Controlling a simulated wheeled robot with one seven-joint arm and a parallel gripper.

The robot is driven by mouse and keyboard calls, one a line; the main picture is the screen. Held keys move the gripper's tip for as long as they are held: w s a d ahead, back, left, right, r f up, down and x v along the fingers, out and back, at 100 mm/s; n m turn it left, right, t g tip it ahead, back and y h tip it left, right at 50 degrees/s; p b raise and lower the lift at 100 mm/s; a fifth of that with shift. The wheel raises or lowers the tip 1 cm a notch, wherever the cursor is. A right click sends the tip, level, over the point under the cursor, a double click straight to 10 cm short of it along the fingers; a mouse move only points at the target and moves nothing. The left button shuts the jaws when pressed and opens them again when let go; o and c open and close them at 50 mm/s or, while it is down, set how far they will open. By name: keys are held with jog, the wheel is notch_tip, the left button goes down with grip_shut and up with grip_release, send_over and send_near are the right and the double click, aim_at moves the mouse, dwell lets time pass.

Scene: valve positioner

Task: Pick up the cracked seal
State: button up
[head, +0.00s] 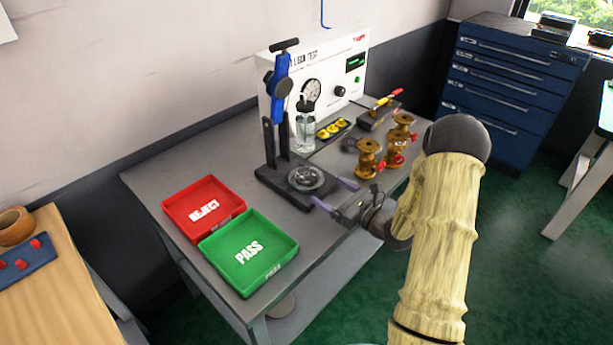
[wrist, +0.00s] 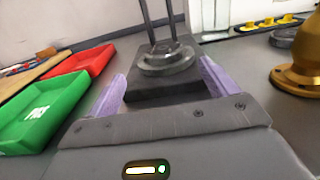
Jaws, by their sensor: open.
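I cannot make out a cracked seal for certain; no crack is visible on anything. A round grey metal seat (head: 306,179) sits on the black base of the test stand (head: 265,172), and any seal on it is too small to tell. My gripper (head: 334,194) is open and empty, its two purple fingers pointing at the stand's near side. In the wrist view the grey seat (wrist: 165,58) lies ahead, between and beyond the fingertips (wrist: 163,82). Several yellow pieces (head: 333,129) sit in a black tray behind the stand.
A red REJECT tray (head: 232,210) and a green PASS tray (head: 290,254) stand at the bench's left front. Brass valves (head: 368,160) stand right of the stand. A clear bottle (head: 305,133) and a white test panel (head: 358,52) are behind. Bare bench lies left of the stand.

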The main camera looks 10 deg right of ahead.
aim_at(315, 179)
jog(key=shift+x, duration=1.4)
jog(key=shift+d+p+x, duration=0.25)
jog(key=shift+p+x, duration=0.05)
jog(key=shift+x, duration=2.35)
jog(key=shift+w, duration=0.1)
jog(key=shift+r, duration=0.1)
jog(key=c, duration=1.4)
notch_tip(315, 179, up, 10)
